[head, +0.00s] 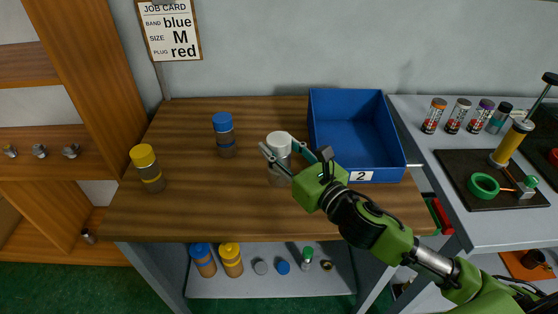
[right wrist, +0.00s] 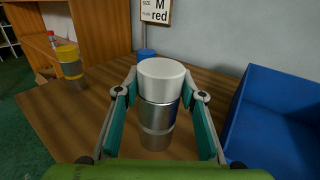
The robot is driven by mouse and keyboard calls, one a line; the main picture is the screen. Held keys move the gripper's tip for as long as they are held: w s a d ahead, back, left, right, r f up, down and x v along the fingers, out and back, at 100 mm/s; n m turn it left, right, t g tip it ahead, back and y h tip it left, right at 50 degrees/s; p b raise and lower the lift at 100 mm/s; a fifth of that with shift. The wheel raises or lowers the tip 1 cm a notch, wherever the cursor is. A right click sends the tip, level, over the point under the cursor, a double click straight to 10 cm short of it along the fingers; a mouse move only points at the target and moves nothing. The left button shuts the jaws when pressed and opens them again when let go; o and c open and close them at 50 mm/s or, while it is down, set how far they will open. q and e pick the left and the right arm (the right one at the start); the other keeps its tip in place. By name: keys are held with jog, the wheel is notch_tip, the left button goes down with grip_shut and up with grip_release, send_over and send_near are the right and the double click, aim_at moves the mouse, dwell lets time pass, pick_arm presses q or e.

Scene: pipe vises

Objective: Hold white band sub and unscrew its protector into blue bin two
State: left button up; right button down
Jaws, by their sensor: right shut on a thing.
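The white band sub (right wrist: 157,126) is a grey metal cylinder standing upright on the wooden bench, with a white protector (head: 279,137) on its top. The protector also fills the middle of the right wrist view (right wrist: 161,78). My right gripper (head: 280,143) is shut on this sub, one finger on each side near where the protector meets the metal body. I cannot tell exactly which of the two the pads press on. The blue bin two (head: 398,150), with a "2" label, stands right of the sub. My left gripper is not in view.
A blue-capped sub (head: 223,134) and a yellow-capped sub (head: 147,167) stand left on the bench (head: 215,205). A job card (head: 170,30) hangs on the wall. Spare parts lie on the lower shelf. A side table at right holds several small jars and a vise (head: 508,145).

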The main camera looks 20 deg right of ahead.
jog(key=shift+w+d+f, duration=0.15)
jog(key=shift+w+f, duration=0.65)
jog(key=shift+f, duration=0.05)
notch_tip(320, 180, down, 3)
jog(key=shift+w+f, duration=0.1)
jog(key=shift+f, duration=0.1)
jog(key=shift+f, duration=0.15)
jog(key=c, duration=1.4)
grip_release()
jog(key=shift+f, duration=0.1)
jog(key=shift+o, duration=0.4)
